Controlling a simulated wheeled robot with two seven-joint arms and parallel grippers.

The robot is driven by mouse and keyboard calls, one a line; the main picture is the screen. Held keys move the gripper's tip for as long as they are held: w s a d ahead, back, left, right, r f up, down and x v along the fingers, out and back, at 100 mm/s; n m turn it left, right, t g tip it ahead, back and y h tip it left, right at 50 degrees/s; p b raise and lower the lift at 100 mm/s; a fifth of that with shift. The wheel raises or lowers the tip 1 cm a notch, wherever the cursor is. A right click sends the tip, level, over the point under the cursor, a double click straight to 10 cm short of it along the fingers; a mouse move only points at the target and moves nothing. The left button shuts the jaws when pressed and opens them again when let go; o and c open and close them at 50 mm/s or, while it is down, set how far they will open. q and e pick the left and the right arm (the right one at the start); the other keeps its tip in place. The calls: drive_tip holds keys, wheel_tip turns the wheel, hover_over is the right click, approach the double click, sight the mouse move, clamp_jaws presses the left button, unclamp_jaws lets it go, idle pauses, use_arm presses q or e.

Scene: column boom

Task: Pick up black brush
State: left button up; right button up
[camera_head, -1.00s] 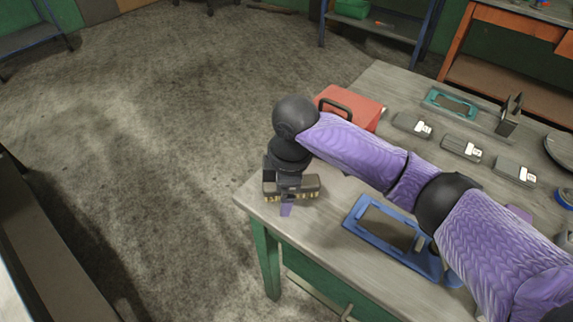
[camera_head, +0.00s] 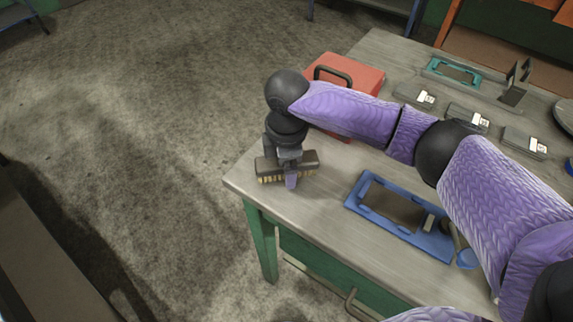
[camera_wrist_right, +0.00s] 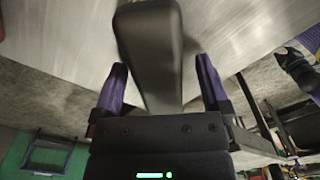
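The black brush (camera_head: 304,167), a dark block with pale bristles underneath, is at the near left corner of the grey table (camera_head: 325,215). My right gripper (camera_head: 290,180) points down over the brush, with a purple finger showing in front of its bristle side. In the right wrist view, the dark brush body (camera_wrist_right: 148,45) lies between the two purple fingers of the gripper (camera_wrist_right: 160,75). A gap shows between the brush and the right-hand finger, so the fingers are open around it.
A red box (camera_head: 350,75) with a black handle stands behind my right forearm. A blue frame (camera_head: 365,222) lies on the table right of the brush. Several grey boxes (camera_head: 467,116) and a teal frame (camera_head: 428,68) are farther back. Floor is open left of the table.

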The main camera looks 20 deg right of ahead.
use_arm(q)
drive_tip(key=shift+w+d, duration=0.25)
drive_tip(key=shift+w, duration=0.35)
use_arm(e)
clamp_jaws()
wheel_tip(320, 180, up, 9)
drive_tip(key=p, duration=0.4)
drive_tip(key=shift+r, duration=0.2)
use_arm(q)
drive_tip(key=shift+t+h, duration=0.3)
drive_tip(key=shift+t, duration=0.1)
drive_tip(key=d+r, duration=0.1)
drive_tip(key=r, duration=0.1)
drive_tip(key=w+d+r, duration=0.1)
drive_tip(key=shift+d+r, duration=0.1)
drive_tip(key=shift+r, duration=0.3)
use_arm(e)
drive_tip(key=shift+r, duration=0.35)
